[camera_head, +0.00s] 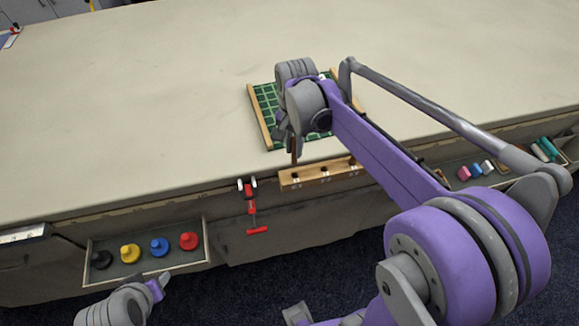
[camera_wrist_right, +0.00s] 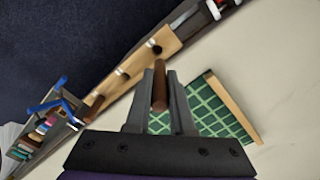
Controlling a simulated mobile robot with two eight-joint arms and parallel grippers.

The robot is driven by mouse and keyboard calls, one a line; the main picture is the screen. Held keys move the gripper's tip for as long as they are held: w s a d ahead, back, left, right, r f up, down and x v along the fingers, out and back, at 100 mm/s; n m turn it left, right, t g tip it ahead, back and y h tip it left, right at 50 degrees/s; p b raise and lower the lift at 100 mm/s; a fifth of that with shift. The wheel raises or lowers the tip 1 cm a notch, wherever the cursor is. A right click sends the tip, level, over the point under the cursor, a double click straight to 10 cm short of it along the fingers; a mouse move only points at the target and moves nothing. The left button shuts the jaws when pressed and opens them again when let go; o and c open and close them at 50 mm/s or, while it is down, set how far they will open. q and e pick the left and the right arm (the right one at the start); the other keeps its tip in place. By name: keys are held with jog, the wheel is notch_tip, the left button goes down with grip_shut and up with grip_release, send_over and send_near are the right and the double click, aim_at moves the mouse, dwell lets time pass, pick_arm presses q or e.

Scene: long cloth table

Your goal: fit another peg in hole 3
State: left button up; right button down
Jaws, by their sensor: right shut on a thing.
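My right gripper (camera_head: 292,140) is above the table's front edge, shut on a brown peg (camera_wrist_right: 159,88). The peg points down between the fingers and also shows in the head view (camera_head: 294,153). The wooden block with holes (camera_head: 312,178) is at the table's front edge, below and right of the held peg, apart from it. In the wrist view the block (camera_wrist_right: 138,60) shows two open holes, and a brown peg (camera_wrist_right: 94,106) stands near its far left end. The hole numbers are too small to read. Part of my left arm shows at lower left; its fingers are unclear.
A green gridded tray with wooden sides (camera_head: 262,108) lies behind the block. A red clamp (camera_head: 252,208) hangs at the edge. A left drawer (camera_head: 147,267) holds several coloured knobbed pieces. A right drawer holds coloured blocks (camera_head: 476,170).

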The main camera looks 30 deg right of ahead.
jog(key=f, duration=0.7)
jog(key=shift+s+f, duration=0.15)
jog(key=shift+s, duration=0.2)
pick_arm(q)
jog(key=shift+s+f, duration=0.3)
jog(key=shift+s, duration=0.25)
pick_arm(e)
jog(key=shift+s+f, duration=0.1)
jog(key=shift+f, duration=0.35)
pick_arm(q)
jog(key=shift+f, duration=0.1)
jog(key=shift+b, duration=0.3)
pick_arm(e)
jog(key=c, duration=0.8)
grip_release()
